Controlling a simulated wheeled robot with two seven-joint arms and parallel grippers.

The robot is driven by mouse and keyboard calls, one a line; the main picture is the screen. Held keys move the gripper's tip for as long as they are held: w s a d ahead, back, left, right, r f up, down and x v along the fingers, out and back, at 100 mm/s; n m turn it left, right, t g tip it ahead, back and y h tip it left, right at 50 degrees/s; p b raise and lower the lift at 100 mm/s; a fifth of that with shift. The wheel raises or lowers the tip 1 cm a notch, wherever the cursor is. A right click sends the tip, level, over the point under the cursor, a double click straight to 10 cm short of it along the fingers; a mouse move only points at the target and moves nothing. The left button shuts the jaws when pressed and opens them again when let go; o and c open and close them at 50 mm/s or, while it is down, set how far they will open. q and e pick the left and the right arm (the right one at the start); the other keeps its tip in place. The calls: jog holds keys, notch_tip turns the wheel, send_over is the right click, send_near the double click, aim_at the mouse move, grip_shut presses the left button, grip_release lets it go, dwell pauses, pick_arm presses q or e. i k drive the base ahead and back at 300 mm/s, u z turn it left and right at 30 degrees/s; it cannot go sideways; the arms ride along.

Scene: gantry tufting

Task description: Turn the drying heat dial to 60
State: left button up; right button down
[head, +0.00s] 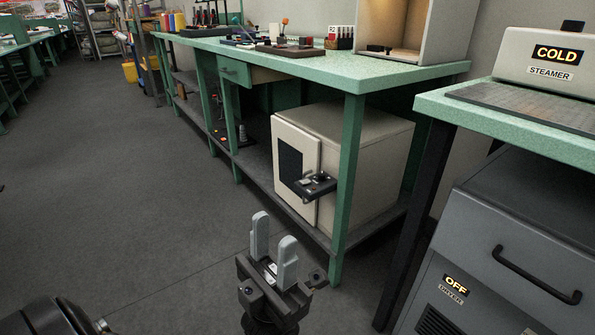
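The grey dryer (505,230) stands under the right-hand bench at the lower right. Its small sign reads OFF above a DRYER label (452,290). A dark bar handle (535,275) crosses its front. I cannot make out a heat dial; the dryer's lower front is cut off by the picture's bottom edge. My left gripper (274,234) is at the bottom middle, pointing up, with its two pale fingers apart and nothing between them. It is left of the dryer and apart from it. My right gripper is not in view.
A steamer (550,62) marked COLD stands on the right-hand bench (450,108). A cream cabinet (375,145) with a dark door window sits on the lower shelf of the green bench (350,190). The grey floor (130,210) at left is clear.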

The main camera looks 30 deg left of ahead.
aim_at(322, 176)
jog(key=u, duration=0.95)
jog(key=i, duration=0.35)
jog(key=z, duration=1.15)
